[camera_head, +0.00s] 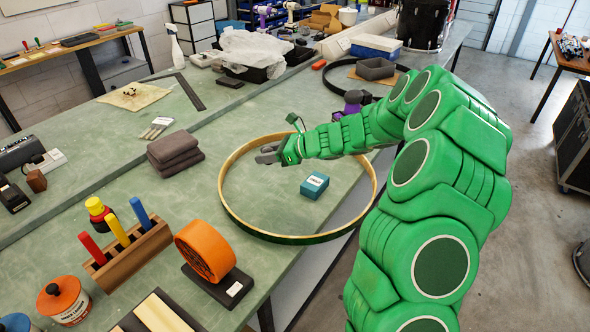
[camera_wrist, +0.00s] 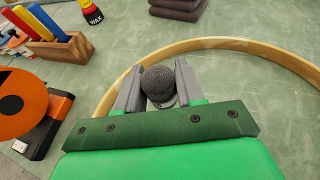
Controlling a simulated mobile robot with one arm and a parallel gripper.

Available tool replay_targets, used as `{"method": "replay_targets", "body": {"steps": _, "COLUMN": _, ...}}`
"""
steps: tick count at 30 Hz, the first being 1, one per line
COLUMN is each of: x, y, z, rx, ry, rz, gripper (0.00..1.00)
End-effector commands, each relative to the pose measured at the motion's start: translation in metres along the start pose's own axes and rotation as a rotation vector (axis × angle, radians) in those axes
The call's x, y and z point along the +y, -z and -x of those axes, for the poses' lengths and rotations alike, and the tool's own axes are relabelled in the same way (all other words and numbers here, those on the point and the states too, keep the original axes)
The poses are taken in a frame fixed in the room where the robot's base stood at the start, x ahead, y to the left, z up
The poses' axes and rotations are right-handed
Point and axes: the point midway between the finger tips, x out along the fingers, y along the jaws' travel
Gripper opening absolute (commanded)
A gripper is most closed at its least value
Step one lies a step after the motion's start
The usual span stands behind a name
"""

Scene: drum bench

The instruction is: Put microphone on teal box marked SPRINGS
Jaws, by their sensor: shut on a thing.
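The microphone (camera_wrist: 158,82) shows in the wrist view as a dark round mesh head between my two grey fingers; the rest of it is hidden. My gripper (camera_wrist: 157,88) is shut on it. In the head view my gripper (camera_head: 267,153) is over the left part of the wooden hoop, up and left of the teal box. The teal box (camera_head: 313,188) sits on the bench inside the hoop, with a white label on top too small to read. Its top is bare. The box does not show in the wrist view.
The wooden hoop (camera_head: 228,203) lies around the box. Folded grey cloths (camera_head: 174,152) lie to its left. An orange roll on a dark stand (camera_head: 207,251) and a wooden tool block (camera_head: 130,255) stand at the near left. The bench's right edge runs close by the hoop.

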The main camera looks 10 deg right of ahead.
Motion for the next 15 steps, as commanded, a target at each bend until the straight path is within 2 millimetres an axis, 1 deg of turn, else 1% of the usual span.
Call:
{"method": "replay_targets", "body": {"steps": 1, "x": 0.001, "y": 0.002, "z": 0.011, "rx": -0.001, "ry": 0.008, "rz": -0.005, "gripper": 0.07}}
{"method": "replay_targets", "body": {"steps": 6, "x": 0.007, "y": 0.011, "z": 0.049, "rx": -0.001, "ry": 0.036, "rz": -0.023, "gripper": 0.07}}
{"method": "replay_targets", "body": {"steps": 15, "x": 0.028, "y": 0.023, "z": 0.111, "rx": 0.000, "ry": 0.082, "rz": -0.042, "gripper": 0.07}}
